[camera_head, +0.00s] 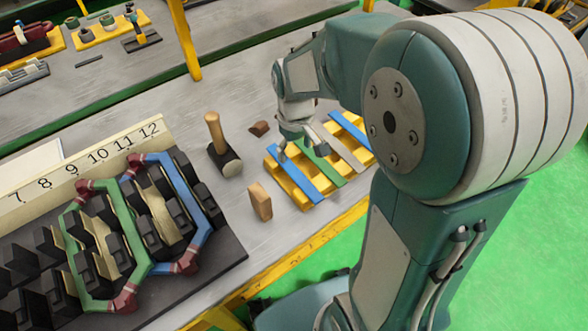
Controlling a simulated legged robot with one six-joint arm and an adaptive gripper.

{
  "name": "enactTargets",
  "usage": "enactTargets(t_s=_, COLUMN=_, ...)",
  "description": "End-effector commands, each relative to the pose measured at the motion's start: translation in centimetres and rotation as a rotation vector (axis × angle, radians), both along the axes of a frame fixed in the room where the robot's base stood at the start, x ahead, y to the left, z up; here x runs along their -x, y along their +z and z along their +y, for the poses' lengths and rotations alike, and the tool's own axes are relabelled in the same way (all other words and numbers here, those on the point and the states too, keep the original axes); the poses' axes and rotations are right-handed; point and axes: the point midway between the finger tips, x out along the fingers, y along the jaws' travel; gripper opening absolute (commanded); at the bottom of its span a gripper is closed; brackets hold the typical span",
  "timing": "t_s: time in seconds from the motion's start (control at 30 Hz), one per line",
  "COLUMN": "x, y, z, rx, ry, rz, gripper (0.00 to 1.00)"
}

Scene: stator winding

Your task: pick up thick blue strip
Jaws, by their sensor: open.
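A yellow rack (299,196) on the bench holds several strips side by side. A blue strip (296,181) lies at its left end and another blue strip (349,127) lies toward its right end. A green strip (328,172) and a pale strip (350,152) lie between them. I cannot tell which blue strip is thicker. My gripper (302,151) is open and points down over the far side of the rack, near the far ends of the left blue strip and the green strip. Its fingers hide part of the rack. No strip appears held.
A mallet (222,148), a brown block (259,129) and a wooden block (260,202) stand left of the rack. A dark stator fixture (225,245) with green and blue coils and a numbered board (60,182) fill the left. A yellow post (186,45) rises behind.

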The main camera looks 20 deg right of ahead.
Motion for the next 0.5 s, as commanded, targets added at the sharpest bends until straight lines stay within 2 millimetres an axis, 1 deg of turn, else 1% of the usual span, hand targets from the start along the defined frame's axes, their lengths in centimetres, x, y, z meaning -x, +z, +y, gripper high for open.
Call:
enactTargets(t_s=0.17, x=0.2, y=-1.5, z=0.2, rx=0.001, ry=0.001, rz=0.001, gripper=0.83)
enactTargets(t_s=0.33, x=0.8, y=-4.2, z=0.3, rx=0.001, ry=0.001, rz=0.004, gripper=0.83)
enactTargets(t_s=0.4, x=0.7, y=-5.1, z=0.3, rx=0.002, ry=0.001, rz=0.002, gripper=0.83)
enactTargets(t_s=0.5, x=0.6, y=-5.8, z=0.3, rx=0.001, ry=0.001, rz=0.000, gripper=0.83)
